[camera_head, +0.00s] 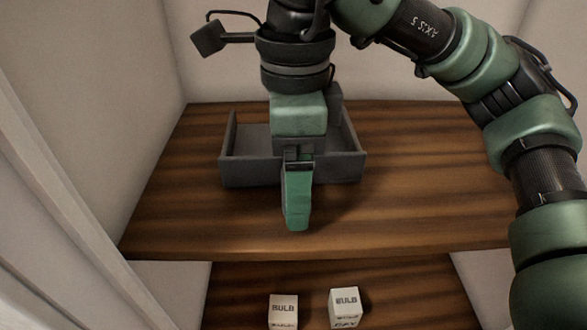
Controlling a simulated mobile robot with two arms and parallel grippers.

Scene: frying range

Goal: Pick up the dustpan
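A dark grey open-topped tray or bin (240,172) with low walls sits on the upper wooden shelf. No handle shows on it, and I cannot tell whether it is the dustpan; no other dustpan is in view. My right arm comes in from the right and bends over the shelf. My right gripper (297,215) points down and toward me, in front of the tray's middle and hiding part of its front wall and inside. Only one green finger shows clearly, so its opening cannot be told, nor whether it touches the tray. My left gripper is not in view.
The upper shelf (430,200) is bare to the left and right of the tray. Two small white boxes marked BULB, a left one (283,311) and a right one (345,307), stand on the lower shelf (240,285). Pale walls close in the sides and back.

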